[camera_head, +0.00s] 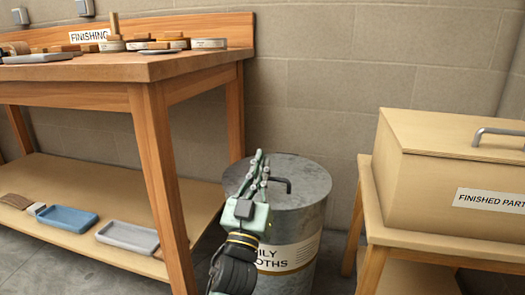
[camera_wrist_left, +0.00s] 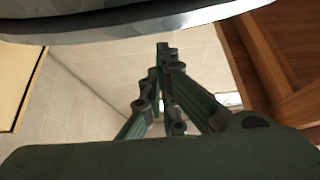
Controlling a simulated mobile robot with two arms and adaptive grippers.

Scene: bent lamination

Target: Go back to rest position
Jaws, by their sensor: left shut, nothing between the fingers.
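My left gripper (camera_head: 259,160) is in front of the oily-cloths bin, a grey metal can, in the head view. Its fingers point up and are shut with nothing between them. The gripper and wrist hide part of the bin (camera_head: 308,215) and its label. The bin's lid (camera_head: 300,172) is on, with a dark handle at its middle. In the left wrist view the closed fingers (camera_wrist_left: 163,50) show against the wall, below a curved grey surface. My right gripper is not in view.
A wooden finishing bench (camera_head: 190,65) stands at left, with tins and brushes on top and trays (camera_head: 128,236) on its lower shelf. A wooden finished-parts box (camera_head: 430,165) sits on a stand at right. A narrow floor gap lies between bin and stand.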

